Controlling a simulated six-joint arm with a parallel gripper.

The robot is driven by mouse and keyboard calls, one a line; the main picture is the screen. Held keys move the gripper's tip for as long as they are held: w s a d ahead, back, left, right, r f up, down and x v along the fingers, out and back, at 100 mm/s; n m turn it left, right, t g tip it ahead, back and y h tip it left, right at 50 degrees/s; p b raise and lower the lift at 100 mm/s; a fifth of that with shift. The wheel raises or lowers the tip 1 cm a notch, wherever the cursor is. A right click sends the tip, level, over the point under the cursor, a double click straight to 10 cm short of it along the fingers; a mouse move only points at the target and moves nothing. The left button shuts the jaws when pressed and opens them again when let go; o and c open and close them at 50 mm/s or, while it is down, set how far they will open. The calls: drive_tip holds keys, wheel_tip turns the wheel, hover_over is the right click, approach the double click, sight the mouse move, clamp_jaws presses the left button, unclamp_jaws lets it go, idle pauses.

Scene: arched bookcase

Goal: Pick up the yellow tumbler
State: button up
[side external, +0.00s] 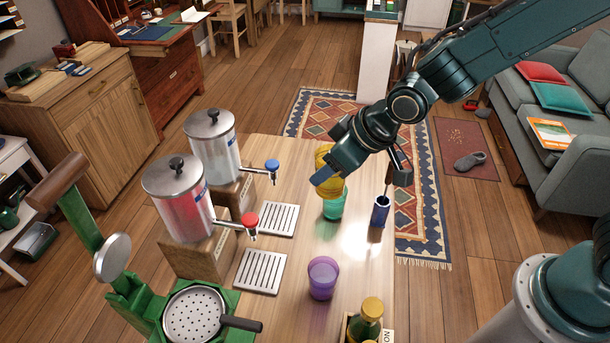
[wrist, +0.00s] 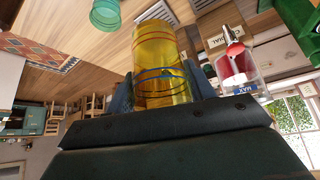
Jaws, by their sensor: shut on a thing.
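The yellow tumbler (wrist: 160,55) is between the two fingers of my gripper (wrist: 163,92) in the wrist view, which are shut on it. In the side view the yellow tumbler (side external: 325,188) shows partly behind my gripper (side external: 330,178), held above the table. Directly below it in that view is a green tumbler (side external: 334,207) on the table; I cannot tell if they touch. The green tumbler also shows at the top of the wrist view (wrist: 105,14). A purple tumbler (side external: 322,278) stands nearer the camera.
Two drink dispensers with red (side external: 179,200) and blue (side external: 213,148) taps stand at the left, with slotted drip trays (side external: 260,271) before them. A dark blue cylinder (side external: 380,211) with a thin stick stands right of the green tumbler. A green press (side external: 130,290) and a bottle (side external: 368,318) are at the front.

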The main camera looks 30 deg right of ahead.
drive_tip(key=shift+r, duration=0.35)
idle(0.4)
drive_tip(key=w+d+f+m+h, duration=0.1)
drive_tip(key=w+d+f+m, duration=0.1)
drive_tip(key=d, duration=0.7)
drive_tip(key=w+d+f+m+h, duration=0.1)
drive_tip(key=w+d+f+m, duration=0.1)
drive_tip(key=d, duration=0.7)
drive_tip(key=shift+w+d+f+t+h, duration=0.25)
drive_tip(key=shift+d+f+t+h, duration=0.1)
drive_tip(key=shift+f, duration=0.3)
drive_tip(key=s+d+f, duration=0.4)
drive_tip(key=d+f, duration=0.1)
drive_tip(key=d, duration=0.2)
drive_tip(key=shift+s+f, duration=0.15)
drive_tip(key=shift+a, duration=0.1)
